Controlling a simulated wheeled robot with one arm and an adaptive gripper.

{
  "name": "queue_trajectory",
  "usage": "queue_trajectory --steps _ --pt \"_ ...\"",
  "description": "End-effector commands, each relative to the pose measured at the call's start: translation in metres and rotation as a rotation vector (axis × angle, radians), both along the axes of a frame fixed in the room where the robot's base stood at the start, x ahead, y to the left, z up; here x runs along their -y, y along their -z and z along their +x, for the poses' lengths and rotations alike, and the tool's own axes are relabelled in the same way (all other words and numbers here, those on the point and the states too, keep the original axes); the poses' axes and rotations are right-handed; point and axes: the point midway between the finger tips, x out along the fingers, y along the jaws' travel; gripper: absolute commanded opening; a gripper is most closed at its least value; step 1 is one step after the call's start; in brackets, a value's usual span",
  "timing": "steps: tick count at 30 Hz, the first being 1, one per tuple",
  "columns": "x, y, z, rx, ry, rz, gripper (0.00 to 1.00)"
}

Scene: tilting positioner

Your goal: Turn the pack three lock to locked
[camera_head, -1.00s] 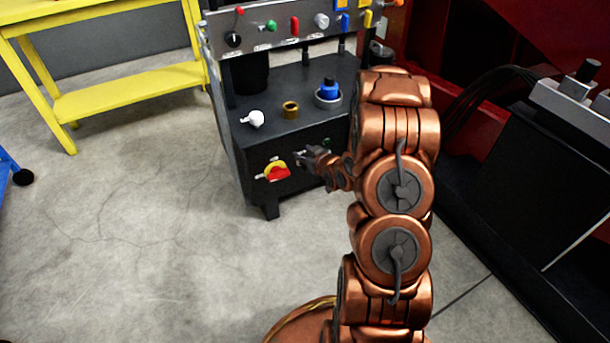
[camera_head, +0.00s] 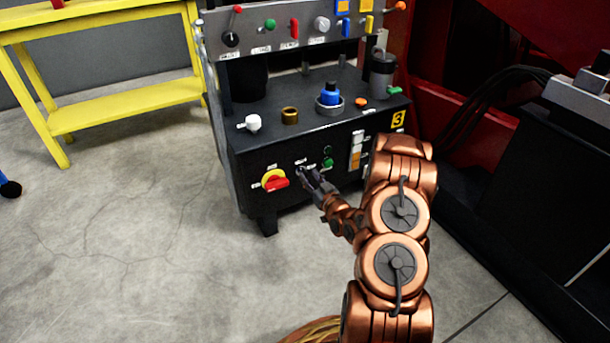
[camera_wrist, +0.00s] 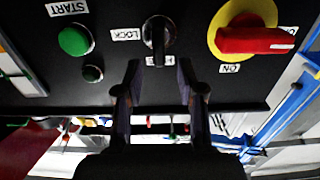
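The lock is a small black knob (camera_wrist: 158,35) beside a white LOCK label in the wrist view, which shows the panel upside down. It sits on the front of the dark cabinet (camera_head: 240,185) marked with a yellow 3. My gripper (camera_wrist: 158,78) is open and empty, its two dark fingers pointing at the knob, one to either side of its lower end. I cannot tell whether they touch it. In the head view my gripper (camera_head: 309,178) is at the panel and mostly hides the knob.
A red handle on a yellow disc (camera_head: 274,180) is close left of my gripper. A green START button (camera_wrist: 75,39) is on the knob's other side. A white knob (camera_head: 251,122), brass ring (camera_head: 290,115) and blue button (camera_head: 329,94) stand on top.

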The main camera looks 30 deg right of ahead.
Motion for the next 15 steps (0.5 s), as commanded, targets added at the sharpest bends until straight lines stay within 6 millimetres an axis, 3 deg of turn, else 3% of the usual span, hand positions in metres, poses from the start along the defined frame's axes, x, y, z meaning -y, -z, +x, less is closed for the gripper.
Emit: queue_trajectory --steps 6,15 --pt "0.002 0.001 0.026 0.003 0.000 -0.002 0.39" --pt "0.004 0.000 0.039 0.001 0.001 -0.001 0.39"
